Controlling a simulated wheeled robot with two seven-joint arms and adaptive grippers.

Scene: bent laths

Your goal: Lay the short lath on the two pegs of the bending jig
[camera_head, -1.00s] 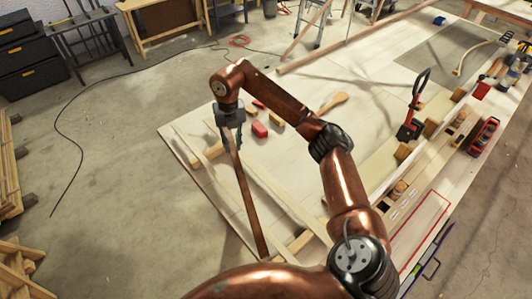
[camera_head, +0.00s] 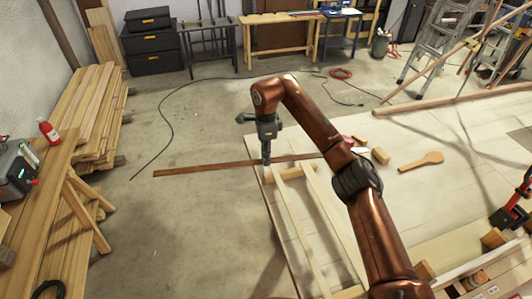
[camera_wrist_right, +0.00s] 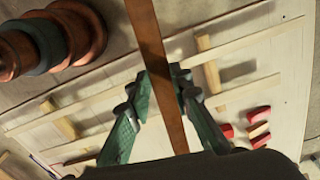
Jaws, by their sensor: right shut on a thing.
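My right gripper (camera_head: 267,163) is shut on a dark brown lath (camera_head: 205,167). The lath looks about level; its left part sticks out past the table's edge over the floor, and its right end passes behind my right arm. In the right wrist view the lath (camera_wrist_right: 152,45) runs between the fingers (camera_wrist_right: 163,88). Two pale laths (camera_head: 297,232) lie side by side on wooden blocks on the table below. I cannot make out the jig's two pegs in these frames. My left gripper is not in view.
The pale worktable (camera_head: 420,185) carries a wooden mallet (camera_head: 421,161), small blocks and a red clamp (camera_head: 512,212). Red blocks (camera_wrist_right: 258,114) show in the right wrist view. Stacked timber (camera_head: 85,115) stands at the left.

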